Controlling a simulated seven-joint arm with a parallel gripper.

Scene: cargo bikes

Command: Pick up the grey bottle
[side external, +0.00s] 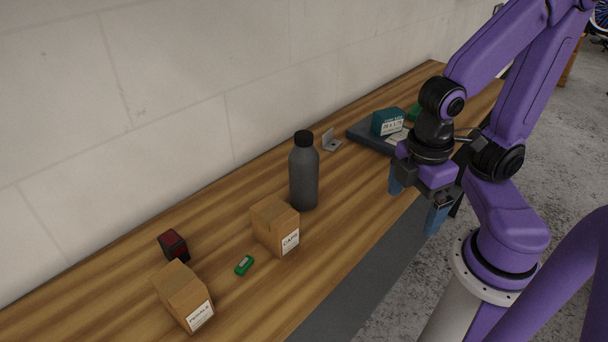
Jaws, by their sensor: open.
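The grey bottle (304,176) with a black cap stands upright on the wooden bench, near the middle of the side external view. My gripper (416,208) is to the right of the bottle, over the front edge of the bench. Its two blue fingers are apart with nothing visible between them, and they do not touch the bottle. The bottle's lower front is in clear view; the small cardboard box marked CAPS stands close to its left.
The CAPS box (275,226), a green item (244,265), a PEDALS box (184,296) and a dark red block (174,246) lie left of the bottle. A metal bracket (331,143), a dark flat tray (364,136) and a teal box (387,121) are behind it. A wall runs along the back.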

